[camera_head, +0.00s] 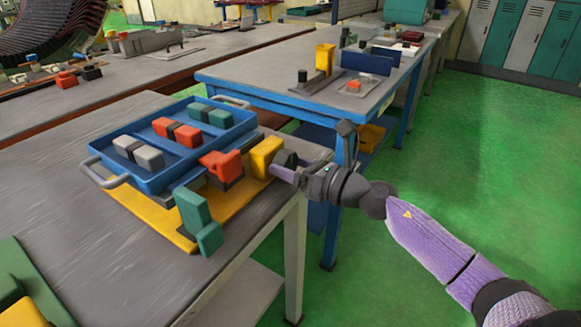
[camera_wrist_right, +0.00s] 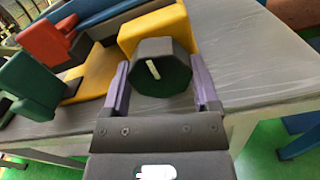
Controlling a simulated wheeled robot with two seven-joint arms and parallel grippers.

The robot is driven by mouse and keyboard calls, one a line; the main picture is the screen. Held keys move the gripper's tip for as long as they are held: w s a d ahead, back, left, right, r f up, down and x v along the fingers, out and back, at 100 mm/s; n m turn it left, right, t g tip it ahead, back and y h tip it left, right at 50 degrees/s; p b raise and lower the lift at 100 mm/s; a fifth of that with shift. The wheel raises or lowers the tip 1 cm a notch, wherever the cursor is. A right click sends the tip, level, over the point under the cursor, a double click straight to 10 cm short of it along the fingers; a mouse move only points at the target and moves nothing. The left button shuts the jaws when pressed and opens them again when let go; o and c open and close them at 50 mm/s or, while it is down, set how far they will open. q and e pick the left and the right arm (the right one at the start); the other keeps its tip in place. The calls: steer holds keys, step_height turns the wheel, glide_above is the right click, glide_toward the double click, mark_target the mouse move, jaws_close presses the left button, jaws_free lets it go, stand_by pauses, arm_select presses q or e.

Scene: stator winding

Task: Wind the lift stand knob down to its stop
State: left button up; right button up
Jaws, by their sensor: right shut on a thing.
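The lift stand knob (camera_wrist_right: 163,67) is a dark faceted knob with a white mark on its face, pointing up and slightly left in the right wrist view. It also shows in the head view (camera_head: 284,158), mostly behind my gripper, beside a yellow block (camera_head: 262,157). My right gripper (camera_wrist_right: 160,85) has a purple finger on each side of the knob and is shut on it; it also shows in the head view (camera_head: 287,167). The lift stand has a yellow base plate (camera_head: 150,213) and carries a blue tray (camera_head: 190,162). My left gripper is not in view.
Grey, red and green blocks lie in the tray. A red block (camera_head: 222,165) and a green bracket (camera_head: 199,222) stand at the near side of the stand. The grey table (camera_head: 90,250) ends close to the knob. A second blue-edged table (camera_head: 260,72) stands behind.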

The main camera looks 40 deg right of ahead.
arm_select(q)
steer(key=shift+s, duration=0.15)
arm_select(e)
steer(key=shift+f, duration=0.1)
steer(key=o, duration=0.9)
steer(key=shift+o, duration=1)
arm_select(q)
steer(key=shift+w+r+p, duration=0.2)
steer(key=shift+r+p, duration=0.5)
arm_select(e)
steer(key=v, duration=1)
